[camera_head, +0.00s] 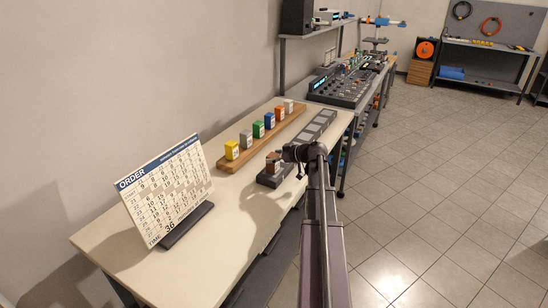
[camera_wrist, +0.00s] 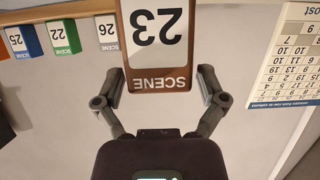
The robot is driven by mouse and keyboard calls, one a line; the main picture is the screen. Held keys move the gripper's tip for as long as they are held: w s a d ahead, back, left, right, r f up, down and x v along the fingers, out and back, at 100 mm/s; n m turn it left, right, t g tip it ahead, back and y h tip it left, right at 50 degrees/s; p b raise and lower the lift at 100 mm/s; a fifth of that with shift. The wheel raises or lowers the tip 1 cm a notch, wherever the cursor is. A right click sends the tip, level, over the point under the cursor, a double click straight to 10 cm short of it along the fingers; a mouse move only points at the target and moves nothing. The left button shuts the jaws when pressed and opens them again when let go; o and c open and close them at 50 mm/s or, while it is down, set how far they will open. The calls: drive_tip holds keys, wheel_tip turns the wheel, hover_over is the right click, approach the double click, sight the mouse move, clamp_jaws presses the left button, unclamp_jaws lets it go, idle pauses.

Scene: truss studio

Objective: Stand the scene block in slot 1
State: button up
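The scene block is brown with a white label reading 23. It shows large and upside down in the wrist view (camera_wrist: 158,85), its far end cut off by the frame. In the head view the block (camera_head: 272,159) is at the near end of the dark grey slotted rail (camera_head: 268,180); I cannot tell if it is fully seated. My gripper (camera_wrist: 162,88) has one finger on each side of the block's label end, with a narrow gap visible, clearest on the right. In the head view my gripper (camera_head: 284,157) is beside the block, partly hidden by my arm.
A wooden rack (camera_head: 219,175) behind the rail holds several coloured blocks, the yellow one (camera_head: 232,150) nearest. An order board (camera_head: 167,190) stands on the table's near end. A mixing console (camera_head: 338,88) is beyond. The bare white tabletop (camera_head: 235,220) in front is clear.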

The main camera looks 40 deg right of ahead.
sight(194, 263)
drive_tip(key=shift+r, duration=0.1)
idle(0.4)
drive_tip(key=shift+r, duration=0.1)
drive_tip(key=p+v, duration=0.5)
drive_tip(key=v, duration=0.7)
drive_tip(key=shift+a, duration=0.1)
idle(0.5)
